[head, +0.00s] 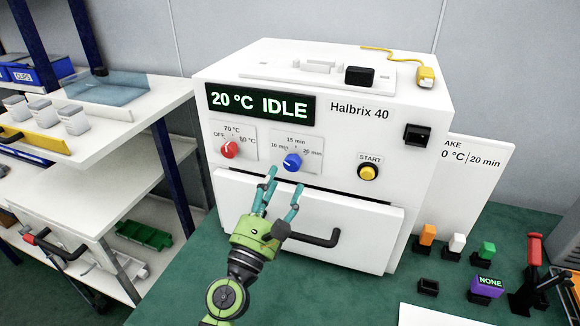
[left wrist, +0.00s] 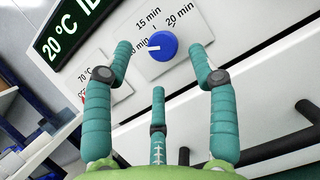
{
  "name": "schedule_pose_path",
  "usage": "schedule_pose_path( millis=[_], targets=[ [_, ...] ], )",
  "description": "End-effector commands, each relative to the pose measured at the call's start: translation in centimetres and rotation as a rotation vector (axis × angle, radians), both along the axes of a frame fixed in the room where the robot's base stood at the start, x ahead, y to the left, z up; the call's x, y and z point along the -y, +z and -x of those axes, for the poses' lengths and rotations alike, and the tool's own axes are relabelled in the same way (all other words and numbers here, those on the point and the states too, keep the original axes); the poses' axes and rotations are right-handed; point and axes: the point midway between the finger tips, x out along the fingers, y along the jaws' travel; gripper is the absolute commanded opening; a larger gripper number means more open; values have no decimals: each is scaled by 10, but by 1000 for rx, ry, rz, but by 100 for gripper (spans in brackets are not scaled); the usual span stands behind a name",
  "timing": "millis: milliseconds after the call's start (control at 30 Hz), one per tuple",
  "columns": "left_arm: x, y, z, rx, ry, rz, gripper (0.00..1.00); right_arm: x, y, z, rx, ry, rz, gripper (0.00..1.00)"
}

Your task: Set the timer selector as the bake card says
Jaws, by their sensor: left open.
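The timer selector is a blue knob (head: 292,162) on the oven front, with 15 min above it and 20 min to its right. In the left wrist view the knob (left wrist: 162,46) has a white mark on its left side, towards the left-hand label, which is partly covered by a finger. The bake card (head: 482,165) stands behind the oven's right side; its left part is hidden, but "0 °C" and "20 min" are readable. My left gripper (head: 284,181) is open just in front of and below the knob, its fingers apart on either side. No contact is visible.
The red temperature knob (head: 229,149) is to the left and the yellow START button (head: 368,172) to the right. The display (head: 260,103) reads 20 °C IDLE. A dark drawer handle (head: 318,239) sticks out beneath. Coloured blocks and a red-handled clamp (head: 534,255) stand at right.

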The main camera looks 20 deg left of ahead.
Motion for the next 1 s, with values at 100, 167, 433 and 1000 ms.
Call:
schedule_pose_path(
  millis=[100,167,433,1000],
  targets=[
    [2,11,-18,2,-1,-2,58,-5,10,3,-4,1,-6,0],
    [3,13,-25,2,0,-3,58,-5,11,2,-3,2,-6,0],
    [5,15,-37,-1,0,-4,58,0,14,-7,10,3,0,0],
    [6,16,-36,2,-2,-14,4,4,14,-8,13,1,5,0]
  ],
)
